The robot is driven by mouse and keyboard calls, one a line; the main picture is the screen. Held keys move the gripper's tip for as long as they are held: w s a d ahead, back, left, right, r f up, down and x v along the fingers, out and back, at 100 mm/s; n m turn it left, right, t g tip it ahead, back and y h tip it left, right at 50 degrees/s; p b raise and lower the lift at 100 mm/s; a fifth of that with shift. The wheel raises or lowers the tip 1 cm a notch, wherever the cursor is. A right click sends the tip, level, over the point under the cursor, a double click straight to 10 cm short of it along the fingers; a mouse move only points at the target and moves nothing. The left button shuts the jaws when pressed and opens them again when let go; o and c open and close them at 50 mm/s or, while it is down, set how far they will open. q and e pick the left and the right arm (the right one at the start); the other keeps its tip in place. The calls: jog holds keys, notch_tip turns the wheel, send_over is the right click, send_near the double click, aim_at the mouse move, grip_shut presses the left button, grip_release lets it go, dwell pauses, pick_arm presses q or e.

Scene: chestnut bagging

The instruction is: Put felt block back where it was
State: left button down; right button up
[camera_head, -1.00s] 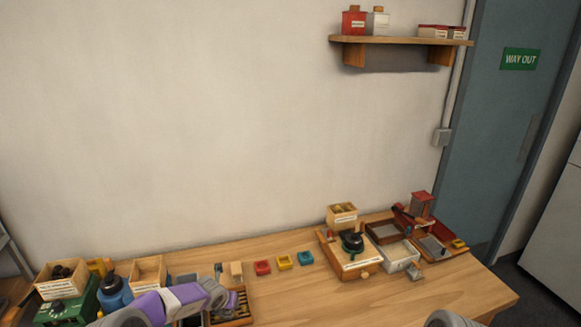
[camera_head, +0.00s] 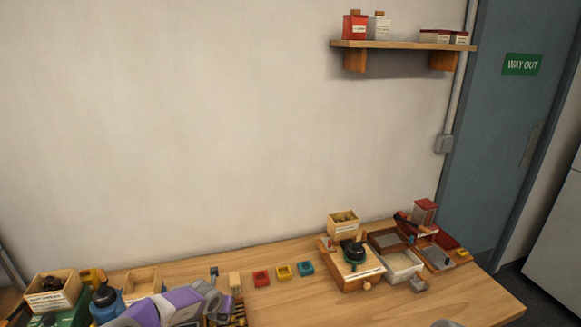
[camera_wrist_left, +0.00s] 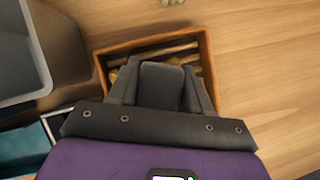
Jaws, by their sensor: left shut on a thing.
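My left gripper (camera_wrist_left: 160,88) is shut on a dark grey block (camera_wrist_left: 162,84), which looks like the felt block. In the left wrist view it is above a wooden tray (camera_wrist_left: 207,62) with slats and some yellow-brown pieces inside. The block and fingers hide much of the tray's inside, and I cannot tell whether the block touches it. In the head view my left arm reaches in from the lower left, over the tray (camera_head: 239,318) near the table's front. The fingertips and block are not clear there.
A blue bottle (camera_head: 106,303) and wooden boxes stand left.

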pick_arm(q)
jog(key=shift+w+a+p, duration=0.3)
jog(key=shift+w+p, duration=0.1)
jog(key=shift+w, duration=0.25)
jog(key=shift+w+a+f+p, duration=0.1)
jog(key=shift+a+f+p, duration=0.05)
jog(key=shift+a+p, duration=0.15)
jog(key=shift+s+a, duration=0.2)
jog(key=shift+s, duration=0.1)
jog(key=shift+s+a, duration=0.1)
jog(key=shift+s, duration=0.45)
pick_arm(e)
notch_tip(320, 180, up, 3)
jog(key=shift+s+d+f, duration=0.1)
jog(key=shift+s+f, duration=0.05)
jog(key=shift+f, duration=0.05)
pick_arm(q)
jog(key=shift+w, duration=0.1)
pick_arm(e)
jog(key=shift+f, duration=0.1)
